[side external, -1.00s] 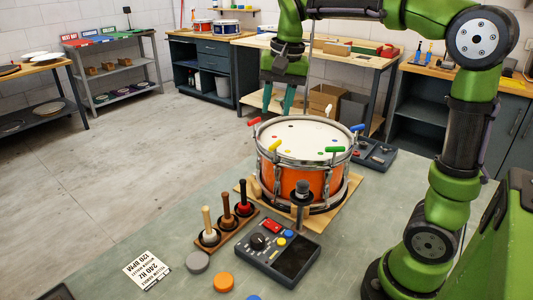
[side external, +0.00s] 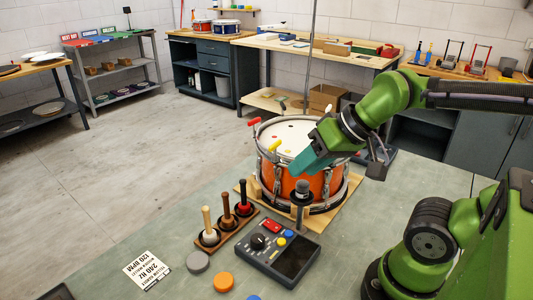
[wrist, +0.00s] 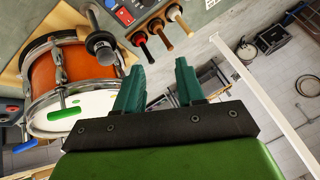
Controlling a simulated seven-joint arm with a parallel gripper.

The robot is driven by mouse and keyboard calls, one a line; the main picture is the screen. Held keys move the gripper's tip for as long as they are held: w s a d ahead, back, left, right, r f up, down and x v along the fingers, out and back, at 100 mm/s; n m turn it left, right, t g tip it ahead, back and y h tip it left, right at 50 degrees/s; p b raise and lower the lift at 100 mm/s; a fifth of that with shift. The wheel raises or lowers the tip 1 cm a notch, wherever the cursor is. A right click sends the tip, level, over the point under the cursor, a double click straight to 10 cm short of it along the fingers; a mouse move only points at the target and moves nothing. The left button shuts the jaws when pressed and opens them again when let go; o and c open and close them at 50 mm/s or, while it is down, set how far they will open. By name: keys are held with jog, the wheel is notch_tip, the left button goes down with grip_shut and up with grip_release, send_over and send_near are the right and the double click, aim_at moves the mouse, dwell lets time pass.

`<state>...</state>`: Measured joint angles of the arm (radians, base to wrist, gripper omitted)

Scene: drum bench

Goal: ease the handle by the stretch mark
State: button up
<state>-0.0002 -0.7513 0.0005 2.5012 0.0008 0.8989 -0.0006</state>
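An orange drum (side external: 297,183) with a white head (side external: 283,131) and coloured dots stands on a wooden board. T-shaped handles rise around its rim: yellow (side external: 275,147) at the near left and red (side external: 254,121) at the far left. In the wrist view, the green handle (wrist: 64,115) and blue handle (wrist: 25,146) also show; my arm hides them in the side view. My gripper (side external: 297,170) is at the drum's near side, right of the yellow handle and apart from it. In the wrist view its teal fingers (wrist: 158,80) are spread with nothing between them. I cannot single out a stretch mark.
A control box (side external: 281,252), a rack of wooden-handled mallets (side external: 226,231) and a printed card (side external: 147,269) lie in front of the drum. A dark-topped post (side external: 302,190) stands close to my fingers. Grey and orange discs (side external: 223,282) lie nearby.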

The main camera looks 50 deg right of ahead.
dwell(0.4)
notch_tip(320, 180, up, 10)
jog(key=r+m+g+h, duration=0.1)
jog(key=m+g+h, duration=0.1)
jog(key=m+g, duration=0.8)
send_over(275, 143)
jog(key=m+t, duration=0.3)
notch_tip(275, 143, down, 16)
jog(key=shift+d+f, duration=0.1)
jog(key=shift+f, duration=0.15)
grip_shut()
